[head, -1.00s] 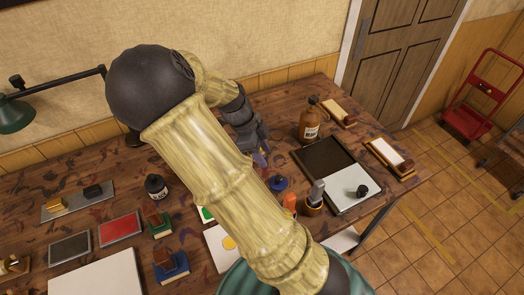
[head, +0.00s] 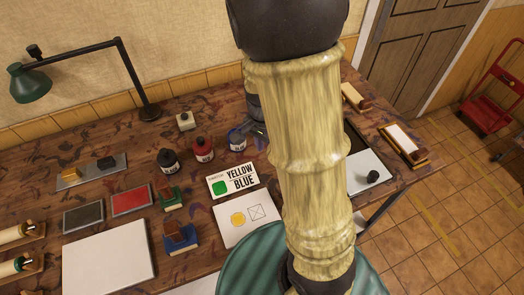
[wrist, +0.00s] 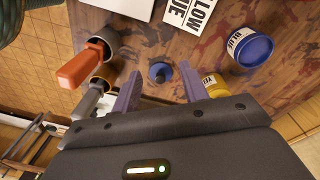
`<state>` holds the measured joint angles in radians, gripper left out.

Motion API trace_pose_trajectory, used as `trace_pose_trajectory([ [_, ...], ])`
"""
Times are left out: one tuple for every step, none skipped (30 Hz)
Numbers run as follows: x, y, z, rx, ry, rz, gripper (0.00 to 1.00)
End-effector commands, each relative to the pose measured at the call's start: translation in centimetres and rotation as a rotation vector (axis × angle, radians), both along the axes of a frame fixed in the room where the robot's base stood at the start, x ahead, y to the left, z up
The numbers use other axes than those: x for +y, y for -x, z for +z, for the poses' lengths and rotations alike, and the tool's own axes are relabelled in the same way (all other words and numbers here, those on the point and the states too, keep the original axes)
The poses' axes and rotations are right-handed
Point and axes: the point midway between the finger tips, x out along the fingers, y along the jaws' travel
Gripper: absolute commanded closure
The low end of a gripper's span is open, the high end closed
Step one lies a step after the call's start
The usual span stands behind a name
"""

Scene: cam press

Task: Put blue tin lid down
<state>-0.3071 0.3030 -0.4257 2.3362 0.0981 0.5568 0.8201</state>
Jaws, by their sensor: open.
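The blue tin lid (wrist: 160,73), a small blue disc with a dark knob, lies on the wooden table in the wrist view. My gripper (wrist: 159,88) is open, its two purple fingers spread apart above the table, with the lid showing between and just beyond their tips. The lid appears free of both fingers. The blue tin (wrist: 251,47) stands upright to the right, with blue visible at its top; it also shows in the head view (head: 237,140). In the head view my arm hides the lid and most of my gripper.
A yellow tin (wrist: 216,86) stands close by the right finger. An orange-handled tool (wrist: 82,68) and a grey-handled tool (wrist: 88,101) stand in holders at left. The YELLOW BLUE card (head: 233,181) lies near. Bare table lies between lid and blue tin.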

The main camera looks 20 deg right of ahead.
Motion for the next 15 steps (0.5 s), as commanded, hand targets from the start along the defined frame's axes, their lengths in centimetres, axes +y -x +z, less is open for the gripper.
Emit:
trace_pose_trajectory([
  [0.4, 0.6, 0.6, -0.025, -0.022, 0.113, 0.56],
  [0.7, 0.8, 0.9, -0.042, -0.03, 0.188, 0.56],
  [1.1, 1.2, 1.3, -0.063, -0.037, 0.29, 0.56],
  [1.3, 1.5, 1.6, -0.079, -0.04, 0.366, 0.56],
  [1.6, 1.7, 1.9, -0.097, -0.04, 0.443, 0.56],
  [1.9, 2.1, 2.4, -0.119, -0.037, 0.542, 0.56],
  [2.1, 2.4, 2.7, -0.136, -0.03, 0.616, 0.56],
  [2.4, 2.7, 3.0, -0.151, -0.022, 0.688, 0.56],
  [2.6, 3.0, 3.3, -0.17, -0.009, 0.774, 0.56],
  [2.8, 3.2, 3.5, -0.18, 0.0, 0.829, 0.56],
  [3.0, 3.4, 3.7, -0.189, 0.009, 0.879, 0.56],
  [3.1, 3.5, 3.9, -0.198, 0.021, 0.933, 0.56],
  [3.2, 3.6, 4.0, -0.203, 0.028, 0.964, 0.56],
  [3.3, 3.7, 4.1, -0.206, 0.033, 0.986, 0.56],
  [3.3, 3.8, 4.1, -0.208, 0.037, 1.006, 0.56],
])
